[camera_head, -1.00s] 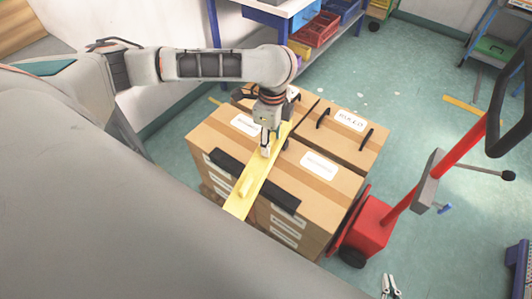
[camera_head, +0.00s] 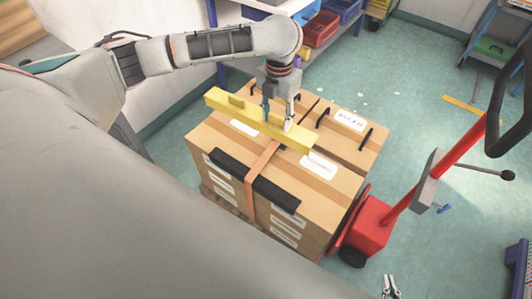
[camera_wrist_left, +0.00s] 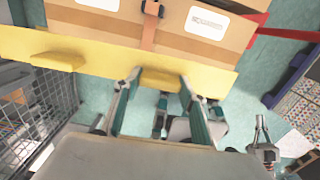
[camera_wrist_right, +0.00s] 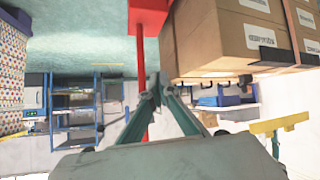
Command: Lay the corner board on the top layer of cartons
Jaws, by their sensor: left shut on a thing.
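The long yellow corner board (camera_head: 225,104) lies across the picture above the rear part of the top cartons (camera_head: 220,135). I cannot tell whether it touches them. My left gripper (camera_head: 279,122) is shut on a raised block on the board. In the left wrist view the yellow board (camera_wrist_left: 100,60) spans most of the width, with the block between my left fingertips (camera_wrist_left: 158,84). My right gripper (camera_wrist_right: 151,90) shows with its fingertips together and nothing between them; its tips also show at the bottom right of the head view (camera_head: 389,286).
A brown strap (camera_head: 262,165) runs over the cartons, and a black corner board (camera_head: 230,170) lies along their front edge. A red hand truck (camera_head: 372,225) with a raised handle stands right of the stack. A blue shelf with bins (camera_head: 322,25) stands behind.

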